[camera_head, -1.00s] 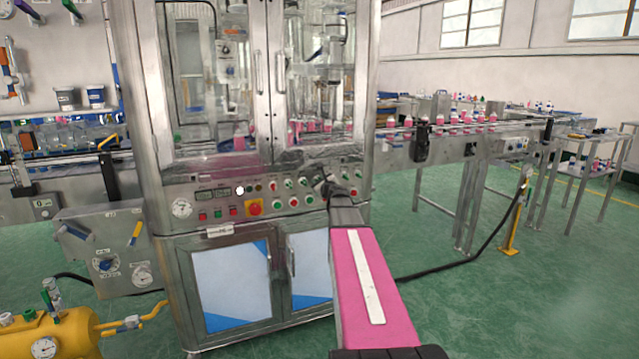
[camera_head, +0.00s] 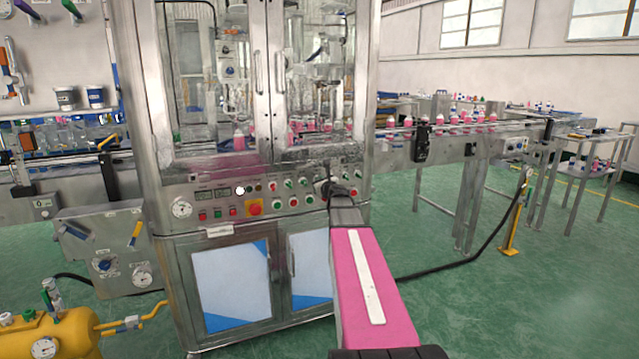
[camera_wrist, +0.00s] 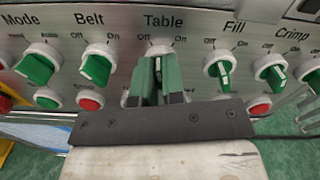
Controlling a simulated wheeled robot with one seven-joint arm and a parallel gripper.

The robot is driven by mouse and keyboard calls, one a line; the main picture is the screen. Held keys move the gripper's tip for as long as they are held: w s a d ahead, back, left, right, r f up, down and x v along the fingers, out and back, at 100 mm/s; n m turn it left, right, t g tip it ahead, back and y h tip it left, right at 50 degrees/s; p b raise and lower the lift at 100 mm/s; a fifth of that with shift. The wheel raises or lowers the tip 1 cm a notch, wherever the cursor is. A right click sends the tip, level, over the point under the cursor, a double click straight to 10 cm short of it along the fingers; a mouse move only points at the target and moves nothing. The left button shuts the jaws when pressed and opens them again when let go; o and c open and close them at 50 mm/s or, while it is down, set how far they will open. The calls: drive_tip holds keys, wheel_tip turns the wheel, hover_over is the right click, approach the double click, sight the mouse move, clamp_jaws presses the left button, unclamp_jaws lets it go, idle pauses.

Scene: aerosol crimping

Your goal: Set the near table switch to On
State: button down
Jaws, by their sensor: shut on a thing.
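The Table switch (camera_wrist: 160,48) is in the top middle of the wrist view, under the label "Table", with Off to its left and On to its right. My gripper (camera_wrist: 157,80) is shut on its green knob. The fingers cover most of the knob, so its exact angle is hard to read. A small pale mark shows between the fingers, close to upright. In the head view, my gripper (camera_head: 336,190) is at the right part of the machine's front panel and hides the switch.
The Belt switch (camera_wrist: 97,66) stands to the left and the Fill switch (camera_wrist: 220,68) to the right. A red button (camera_wrist: 90,104) lies below Belt. A red emergency button (camera_head: 254,208) is farther left on the panel.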

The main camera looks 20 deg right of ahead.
drive_tip(key=shift+d+m, duration=0.15)
drive_tip(key=shift+m, duration=4.15)
drive_tip(key=c, duration=1.2)
unclamp_jaws()
drive_tip(key=shift+s, duration=0.1)
drive_tip(key=s, duration=1)
drive_tip(key=shift+s+d, duration=0.2)
drive_tip(key=shift+s, duration=0.15)
